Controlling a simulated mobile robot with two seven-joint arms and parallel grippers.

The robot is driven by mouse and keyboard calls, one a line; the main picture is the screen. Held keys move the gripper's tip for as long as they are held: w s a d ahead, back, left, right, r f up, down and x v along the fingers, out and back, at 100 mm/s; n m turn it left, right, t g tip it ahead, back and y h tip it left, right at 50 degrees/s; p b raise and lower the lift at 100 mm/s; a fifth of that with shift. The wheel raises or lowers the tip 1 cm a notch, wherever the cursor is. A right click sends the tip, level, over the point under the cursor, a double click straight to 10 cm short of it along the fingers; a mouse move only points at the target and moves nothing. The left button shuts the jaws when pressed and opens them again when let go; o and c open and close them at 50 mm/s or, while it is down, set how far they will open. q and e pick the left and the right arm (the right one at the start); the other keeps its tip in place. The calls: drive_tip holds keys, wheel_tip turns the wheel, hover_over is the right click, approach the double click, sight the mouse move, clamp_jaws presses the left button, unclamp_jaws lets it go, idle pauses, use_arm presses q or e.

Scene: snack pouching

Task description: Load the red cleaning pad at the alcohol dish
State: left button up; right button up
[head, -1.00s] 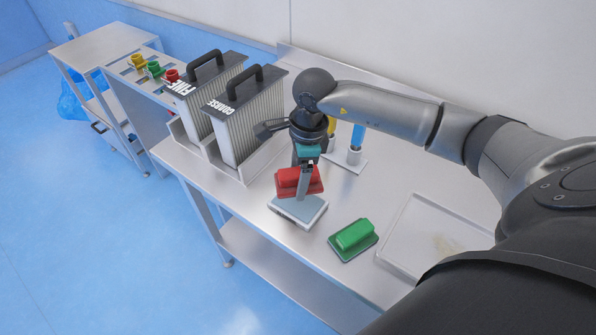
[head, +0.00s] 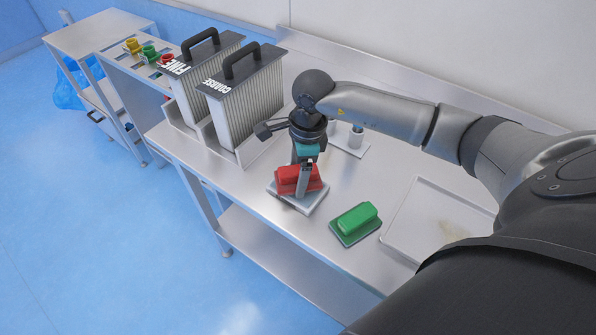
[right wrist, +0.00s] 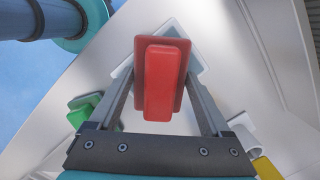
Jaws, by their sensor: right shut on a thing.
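The red cleaning pad (head: 299,178) is held in my right gripper (head: 304,185), whose fingers are shut on its sides. The pad is over the shallow pale alcohol dish (head: 312,203) and covers much of it. It looks very near or touching the dish; I cannot tell which. In the right wrist view the red pad (right wrist: 162,80) fills the space between the fingers (right wrist: 160,85), and a pale corner of the dish (right wrist: 190,52) shows behind it. My left gripper is not in view.
A green pad (head: 355,222) lies right of the dish, beside a clear tray (head: 413,193). Behind stands a small holder (head: 349,142). Two filter boxes marked FINE (head: 200,88) and COARSE (head: 240,105) stand at left. The table's front edge is close to the dish.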

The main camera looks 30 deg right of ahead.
sight(295, 170)
drive_tip(key=shift+f+b, duration=0.45)
drive_tip(key=shift+f, duration=0.05)
idle(0.7)
drive_tip(key=shift+s+f+b, duration=0.2)
drive_tip(key=shift+f+b, duration=0.1)
drive_tip(key=shift+b, duration=0.05)
idle(1.8)
drive_tip(key=shift+w+r+p, duration=0.1)
drive_tip(key=shift+r+p, duration=0.55)
drive_tip(key=shift+r, duration=0.2)
drive_tip(key=shift+r+p, duration=1.85)
drive_tip(key=shift+r, duration=1.05)
drive_tip(key=shift+w+a, duration=0.1)
